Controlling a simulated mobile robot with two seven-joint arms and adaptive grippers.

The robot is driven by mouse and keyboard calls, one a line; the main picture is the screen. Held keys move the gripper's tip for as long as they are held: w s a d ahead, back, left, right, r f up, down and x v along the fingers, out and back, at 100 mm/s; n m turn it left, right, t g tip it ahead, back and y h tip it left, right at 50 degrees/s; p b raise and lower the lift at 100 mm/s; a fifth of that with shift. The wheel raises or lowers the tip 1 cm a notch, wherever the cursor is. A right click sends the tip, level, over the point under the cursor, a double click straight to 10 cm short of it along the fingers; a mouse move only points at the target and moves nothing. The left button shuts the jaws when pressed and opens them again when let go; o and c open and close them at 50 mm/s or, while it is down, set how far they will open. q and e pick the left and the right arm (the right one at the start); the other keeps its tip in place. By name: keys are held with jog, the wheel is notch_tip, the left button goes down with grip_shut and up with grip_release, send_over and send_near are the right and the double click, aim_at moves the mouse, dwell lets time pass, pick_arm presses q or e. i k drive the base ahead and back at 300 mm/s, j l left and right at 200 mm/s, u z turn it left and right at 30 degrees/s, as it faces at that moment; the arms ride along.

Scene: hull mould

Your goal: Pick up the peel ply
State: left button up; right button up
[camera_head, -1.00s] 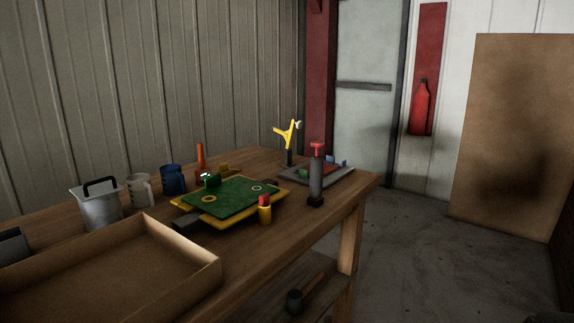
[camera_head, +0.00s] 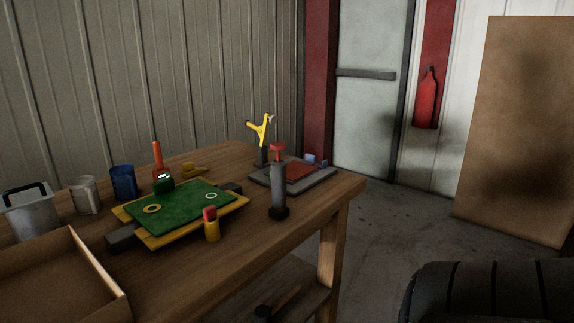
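I cannot tell for certain which item is the peel ply. A flat green sheet (camera_head: 180,208) with a yellow ring and a white ring on it lies on a yellow base (camera_head: 158,241) on the workbench. Neither of my grippers can be made out in view.
The wooden workbench (camera_head: 262,252) also holds a cardboard tray (camera_head: 60,285), a metal pitcher (camera_head: 32,212), a pale mug (camera_head: 84,196), a blue mug (camera_head: 123,182), a grey cylinder (camera_head: 278,186) and a yellow forked tool (camera_head: 262,130). Open floor (camera_head: 385,225) lies right of the bench.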

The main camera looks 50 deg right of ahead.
aim_at(295, 170)
jog(key=l+u, duration=0.1)
jog(key=l, duration=0.25)
jog(key=k+l+u, duration=0.1)
jog(key=l, duration=0.3)
jog(key=k+l+u, duration=0.1)
jog(key=l, duration=0.25)
jog(key=k+l, duration=0.1)
jog(key=l, duration=0.35)
jog(key=k+l, duration=0.1)
jog(key=l, duration=0.35)
jog(key=k+l+u, duration=0.1)
jog(key=l, duration=0.3)
jog(key=k+l, duration=0.15)
jog(key=l, duration=0.3)
jog(key=k+l, duration=0.1)
jog(key=l, duration=0.35)
